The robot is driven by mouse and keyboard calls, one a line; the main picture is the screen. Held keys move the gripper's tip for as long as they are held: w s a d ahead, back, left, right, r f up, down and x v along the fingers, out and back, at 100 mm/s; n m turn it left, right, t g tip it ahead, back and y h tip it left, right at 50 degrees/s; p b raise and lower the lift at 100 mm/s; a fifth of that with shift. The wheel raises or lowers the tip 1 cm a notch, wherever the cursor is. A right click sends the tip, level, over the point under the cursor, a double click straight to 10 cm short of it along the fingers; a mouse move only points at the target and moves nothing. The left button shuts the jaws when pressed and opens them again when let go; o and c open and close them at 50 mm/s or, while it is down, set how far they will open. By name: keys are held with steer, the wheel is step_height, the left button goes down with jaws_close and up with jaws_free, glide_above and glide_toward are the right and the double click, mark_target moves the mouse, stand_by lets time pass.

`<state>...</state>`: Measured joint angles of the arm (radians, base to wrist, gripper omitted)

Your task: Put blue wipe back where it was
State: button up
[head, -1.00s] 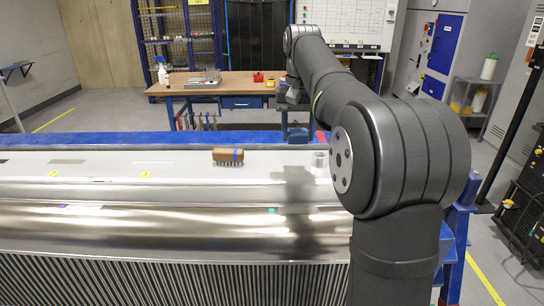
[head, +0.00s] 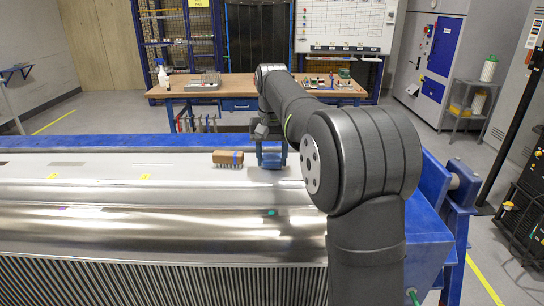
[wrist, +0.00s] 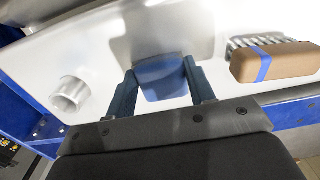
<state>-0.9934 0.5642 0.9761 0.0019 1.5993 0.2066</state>
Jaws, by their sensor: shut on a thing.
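The blue wipe (wrist: 162,80) is between the two fingers of my gripper (wrist: 160,76) in the wrist view. In the head view, the wipe (head: 271,161) hangs from my gripper (head: 270,158), close over the pale flat top of the jig (head: 110,170), just right of the brush. My gripper is shut on the wipe. I cannot tell whether the wipe's lower edge touches the surface.
A brown brush (head: 228,159) with a blue band lies left of my gripper; it also shows in the wrist view (wrist: 285,62). A white ring-shaped piece (wrist: 70,95) stands on the other side. A blue beam (head: 80,142) runs along the far edge.

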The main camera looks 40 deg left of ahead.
mark_target(272, 159)
steer(key=shift+f, duration=0.2)
steer(key=o, duration=0.9)
steer(key=shift+r, duration=0.1)
step_height(272, 159, up, 12)
steer(key=shift+r, duration=0.15)
steer(key=shift+f, duration=0.2)
step_height(272, 159, down, 12)
steer(key=shift+r, duration=1.25)
